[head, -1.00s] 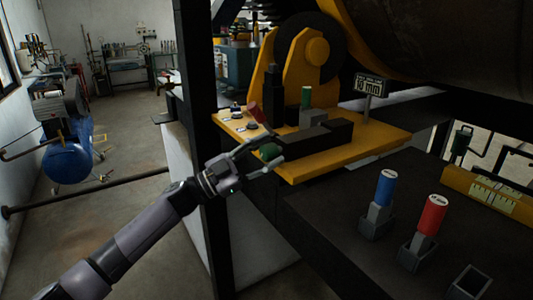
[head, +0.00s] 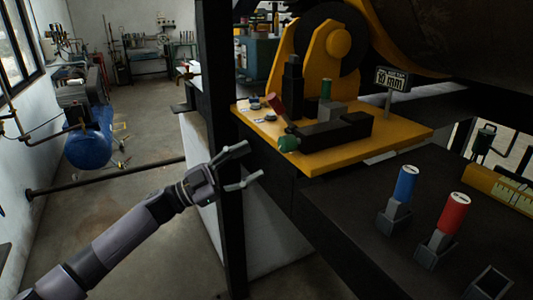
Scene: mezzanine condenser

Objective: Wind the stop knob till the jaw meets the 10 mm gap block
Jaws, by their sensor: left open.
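The stop knob, a green knob (head: 288,143), sits at the near-left end of a dark slide bar (head: 340,131) on a yellow plate. A dark upright piece that looks like the jaw (head: 292,82) stands behind it. A green-topped piece (head: 326,90) that may be the gap block stands beside a grey block behind the bar; whether jaw and block touch cannot be told. A sign reading 10 mm (head: 391,79) stands at the plate's right. My left gripper (head: 252,164) is open and empty, left of the knob and apart from it. My right gripper is out of view.
A blue cylinder (head: 405,185) and a red cylinder (head: 454,213) stand in grey holders on the dark bench (head: 350,220); an empty holder (head: 490,283) is at lower right. A red-ended lever (head: 278,105) leans over the plate (head: 412,137). A black post (head: 232,230) is by my gripper.

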